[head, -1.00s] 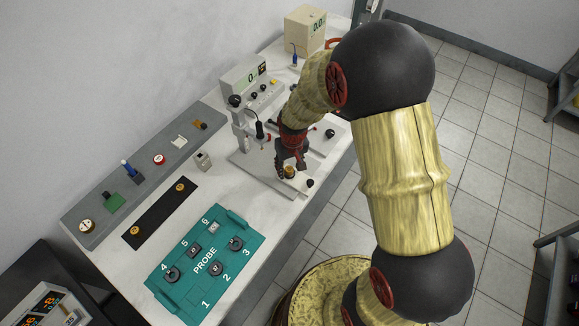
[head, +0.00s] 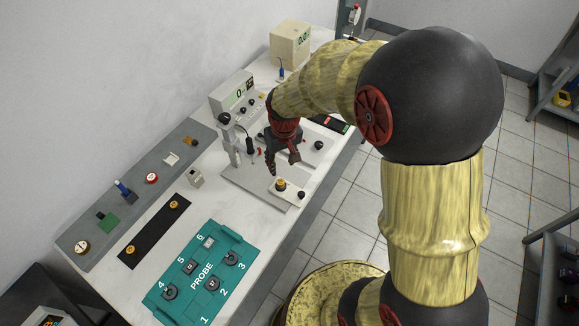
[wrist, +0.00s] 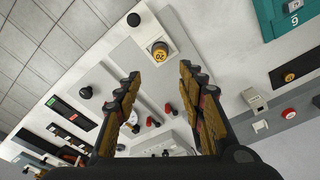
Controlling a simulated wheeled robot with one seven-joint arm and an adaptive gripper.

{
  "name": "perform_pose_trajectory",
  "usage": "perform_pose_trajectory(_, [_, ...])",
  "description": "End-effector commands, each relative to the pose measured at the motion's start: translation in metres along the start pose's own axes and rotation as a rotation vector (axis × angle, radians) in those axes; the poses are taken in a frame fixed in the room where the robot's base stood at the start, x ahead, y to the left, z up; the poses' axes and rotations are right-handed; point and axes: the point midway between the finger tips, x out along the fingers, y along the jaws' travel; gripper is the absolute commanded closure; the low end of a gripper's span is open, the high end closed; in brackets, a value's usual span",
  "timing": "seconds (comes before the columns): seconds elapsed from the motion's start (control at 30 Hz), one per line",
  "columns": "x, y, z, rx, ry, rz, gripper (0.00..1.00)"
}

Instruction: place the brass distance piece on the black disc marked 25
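A brass piece with "20" on its yellow top (wrist: 160,52) sits upright on a pale block of the bench instrument; in the head view the same piece (head: 281,185) is near the bench's front edge. A dark rim shows around its base. Two more brass-coloured pieces, a nearer one (head: 130,250) and a farther one (head: 174,205), sit on a black strip (head: 152,228); their marks are unreadable in the head view. I cannot make out a disc marked 25. My gripper (head: 283,163) is open and empty, above and behind the piece marked 20; its fingers (wrist: 158,85) are wide apart.
The pale block also bears a black knob (wrist: 133,20). A display unit (head: 232,92) and a black-topped stand (head: 230,140) rise behind the instrument plate. A teal PROBE tray (head: 200,275) lies front left. A grey strip (head: 130,205) with small items runs along the wall.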

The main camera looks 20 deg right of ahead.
Motion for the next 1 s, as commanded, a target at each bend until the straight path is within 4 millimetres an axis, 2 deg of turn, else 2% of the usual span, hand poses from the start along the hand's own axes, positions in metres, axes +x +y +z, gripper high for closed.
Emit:
perform_pose_trajectory(0.17, [-0.071,-0.001,0.014,0.005,0.080,0.004,0.60])
perform_pose_trajectory(0.3, [-0.139,-0.003,0.048,0.013,0.162,0.007,0.60])
perform_pose_trajectory(0.4, [-0.178,-0.004,0.078,0.019,0.219,0.009,0.60])
perform_pose_trajectory(0.5, [-0.207,-0.006,0.110,0.024,0.273,0.010,0.60])
perform_pose_trajectory(0.6, [-0.225,-0.007,0.138,0.029,0.315,0.011,0.60])
perform_pose_trajectory(0.73, [-0.237,-0.008,0.162,0.033,0.351,0.012,0.60])
perform_pose_trajectory(0.83, [-0.240,-0.008,0.170,0.035,0.363,0.012,0.60])
perform_pose_trajectory(1.0, [-0.241,-0.008,0.173,0.036,0.364,0.012,0.60])
